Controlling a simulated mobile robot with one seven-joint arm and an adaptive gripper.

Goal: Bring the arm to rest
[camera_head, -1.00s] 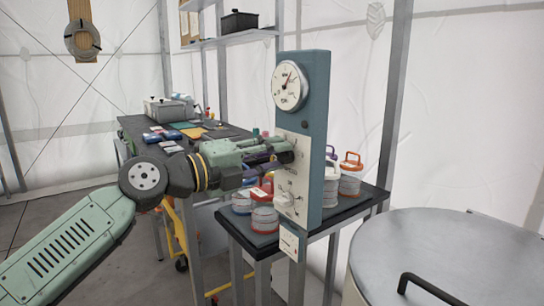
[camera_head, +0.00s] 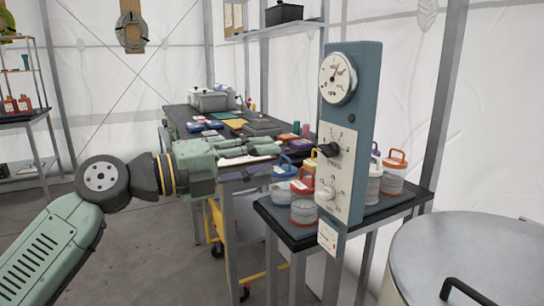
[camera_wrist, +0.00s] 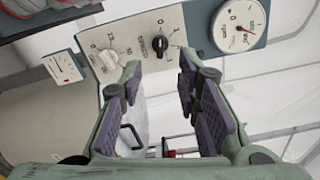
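My gripper (camera_head: 276,148) is to the left of a blue upright control panel (camera_head: 361,120), and a gap shows between it and the panel. In the wrist view my gripper (camera_wrist: 160,67) is open and empty, its purple-padded fingers apart. The panel carries a round gauge (camera_head: 338,77), a black knob (camera_head: 328,150) and a white knob (camera_head: 325,194). The black knob also shows in the wrist view (camera_wrist: 159,45), beyond the fingertips and between them, with the white knob (camera_wrist: 104,60) to its left.
Behind the panel a small dark table (camera_head: 416,196) holds several lidded jars. A long workbench (camera_head: 178,118) with boxes and tools stands behind my arm. A large metal drum (camera_head: 455,245) is at the lower right. Open floor (camera_head: 150,270) shows at the lower left.

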